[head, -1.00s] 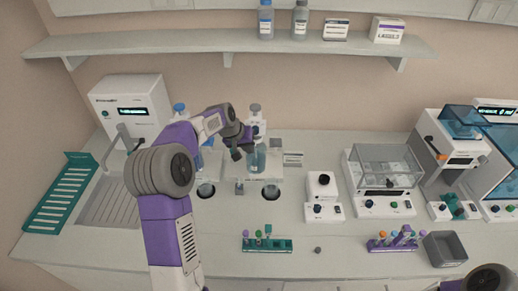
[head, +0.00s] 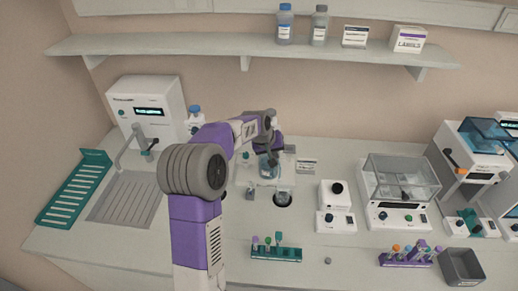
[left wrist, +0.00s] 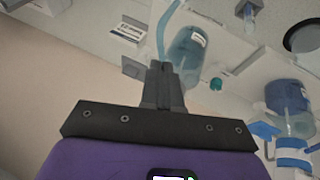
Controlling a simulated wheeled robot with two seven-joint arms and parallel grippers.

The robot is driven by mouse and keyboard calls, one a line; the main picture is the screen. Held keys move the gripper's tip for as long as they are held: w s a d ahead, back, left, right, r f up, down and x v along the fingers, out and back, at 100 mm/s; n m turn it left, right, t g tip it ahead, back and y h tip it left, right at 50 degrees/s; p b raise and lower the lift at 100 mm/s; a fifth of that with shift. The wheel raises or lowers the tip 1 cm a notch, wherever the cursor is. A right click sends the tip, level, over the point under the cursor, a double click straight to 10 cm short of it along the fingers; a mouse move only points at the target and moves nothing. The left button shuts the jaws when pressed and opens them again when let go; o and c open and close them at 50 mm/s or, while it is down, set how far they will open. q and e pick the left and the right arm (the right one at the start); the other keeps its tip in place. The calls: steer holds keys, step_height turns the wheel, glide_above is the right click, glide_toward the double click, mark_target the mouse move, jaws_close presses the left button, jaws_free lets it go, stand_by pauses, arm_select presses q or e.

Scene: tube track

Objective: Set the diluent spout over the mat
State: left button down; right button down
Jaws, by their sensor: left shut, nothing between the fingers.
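A dispenser bottle with blue liquid (head: 266,170) stands behind a round black mat (head: 283,200). In the left wrist view the bottle (left wrist: 188,50) is just beyond my fingers and a black disc (left wrist: 302,38) is at upper right. A pale blue tube (left wrist: 163,30), possibly the spout, runs beside the bottle there. My left gripper (head: 272,152) is at the bottle's upper part, hiding its top. In the wrist view its fingers (left wrist: 160,75) are shut and empty; whether they touch the tube I cannot tell. My right gripper is out of view.
A second dispenser bottle with a blue cap (head: 194,112) is partly hidden behind my left arm. A small white device (head: 335,195) stands right of the mat. A green tube rack (head: 276,253) lies in front. A shelf (head: 250,47) runs above.

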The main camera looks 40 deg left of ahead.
arm_select(q)
steer(key=shift+w+a, duration=0.15)
steer(key=shift+a, duration=0.6)
steer(key=s+a+p+v, duration=0.1)
steer(key=v, duration=1.2)
steer(key=shift+f, duration=0.25)
steer(key=shift+s, duration=0.15)
